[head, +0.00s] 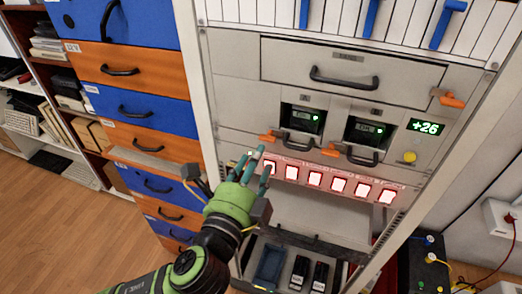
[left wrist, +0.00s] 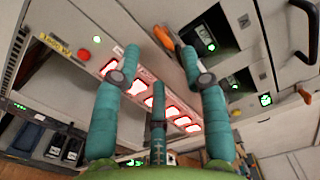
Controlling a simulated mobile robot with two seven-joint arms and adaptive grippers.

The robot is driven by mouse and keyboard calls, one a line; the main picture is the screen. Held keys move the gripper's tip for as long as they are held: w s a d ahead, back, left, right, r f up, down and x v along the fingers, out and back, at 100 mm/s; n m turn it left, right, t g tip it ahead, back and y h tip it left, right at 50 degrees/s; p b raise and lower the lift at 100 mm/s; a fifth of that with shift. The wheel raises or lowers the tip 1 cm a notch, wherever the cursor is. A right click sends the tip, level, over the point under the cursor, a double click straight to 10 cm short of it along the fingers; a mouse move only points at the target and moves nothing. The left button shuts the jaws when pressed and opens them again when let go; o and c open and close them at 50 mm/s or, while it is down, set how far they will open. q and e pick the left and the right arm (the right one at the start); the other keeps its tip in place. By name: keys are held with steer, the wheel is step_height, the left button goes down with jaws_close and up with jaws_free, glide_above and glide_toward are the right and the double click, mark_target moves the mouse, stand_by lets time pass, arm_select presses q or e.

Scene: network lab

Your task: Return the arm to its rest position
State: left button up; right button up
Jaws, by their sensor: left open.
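My left gripper (head: 256,163) is green with teal fingers and comes up from the bottom of the head view. It is in front of the left end of a row of lit red-white buttons (head: 315,178) on the grey rack. In the left wrist view my left gripper (left wrist: 148,62) has its fingers spread, with nothing between them. The lit buttons (left wrist: 172,112) show behind and between the fingers there. I cannot tell whether a fingertip touches the panel. My right gripper is not in view.
The rack (head: 235,92) has black-handled drawers, two small display modules (head: 302,119), orange levers and a "+26" display (head: 426,127). An open lower bay (head: 315,215) lies below the buttons. Blue and orange drawers (head: 140,65) stand left. A black box with cables (head: 430,262) stands lower right.

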arm_select(q)
steer(key=shift+s+a, duration=0.1)
steer(key=shift+s, duration=0.15)
steer(key=shift+f, duration=0.1)
